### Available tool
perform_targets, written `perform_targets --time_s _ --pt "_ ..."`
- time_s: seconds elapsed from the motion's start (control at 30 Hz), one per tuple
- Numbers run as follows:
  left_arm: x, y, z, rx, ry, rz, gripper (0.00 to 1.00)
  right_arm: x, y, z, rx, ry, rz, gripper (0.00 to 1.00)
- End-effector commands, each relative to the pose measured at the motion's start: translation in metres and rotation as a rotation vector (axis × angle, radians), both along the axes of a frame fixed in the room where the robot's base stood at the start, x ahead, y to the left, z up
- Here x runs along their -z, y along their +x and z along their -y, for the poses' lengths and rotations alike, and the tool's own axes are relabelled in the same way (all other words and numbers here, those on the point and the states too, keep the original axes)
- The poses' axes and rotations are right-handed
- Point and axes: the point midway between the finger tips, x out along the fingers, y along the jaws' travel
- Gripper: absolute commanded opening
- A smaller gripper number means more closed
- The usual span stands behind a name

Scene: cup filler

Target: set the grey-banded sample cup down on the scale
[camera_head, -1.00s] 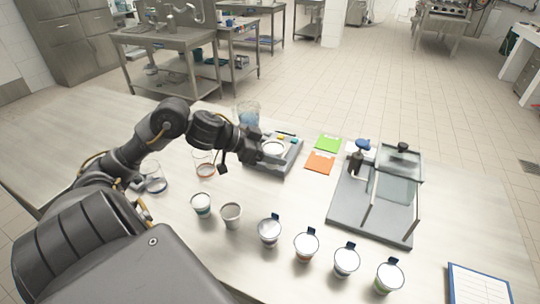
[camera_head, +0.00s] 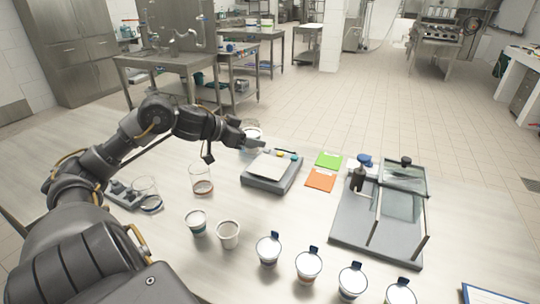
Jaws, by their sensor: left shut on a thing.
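My left gripper (camera_head: 250,142) is shut on a cup (camera_head: 252,133) just behind the back left edge of the scale. The cup shows only as a pale rim and a little of its wall; its band is too small and too covered to make out. The scale (camera_head: 272,180) is a grey box with a flat light plate and coloured buttons at the back. Its plate is bare. The held cup is off to the left of the plate, not over it. My right gripper is not in view.
Two open cups (camera_head: 228,235) and a row of lidded cups (camera_head: 309,264) stand in front. Clear beakers (camera_head: 202,182) stand left of the scale. Green and orange cards (camera_head: 320,180) lie to its right, before a glass-sided stand (camera_head: 378,235). The table between is clear.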

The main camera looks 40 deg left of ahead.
Motion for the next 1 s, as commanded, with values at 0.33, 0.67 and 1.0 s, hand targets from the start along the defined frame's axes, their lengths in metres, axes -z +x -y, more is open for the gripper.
perform_targets --time_s 0.33,0.67,1.0 --pt "0.038 0.059 -0.003 -0.001 -0.008 0.002 0.31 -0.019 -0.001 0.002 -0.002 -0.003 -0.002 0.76" --pt "0.069 0.083 -0.007 0.0 -0.002 0.003 0.31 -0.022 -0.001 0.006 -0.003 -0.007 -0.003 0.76" --pt "0.098 0.088 -0.007 0.0 -0.004 -0.002 0.31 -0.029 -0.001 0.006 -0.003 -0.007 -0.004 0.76"
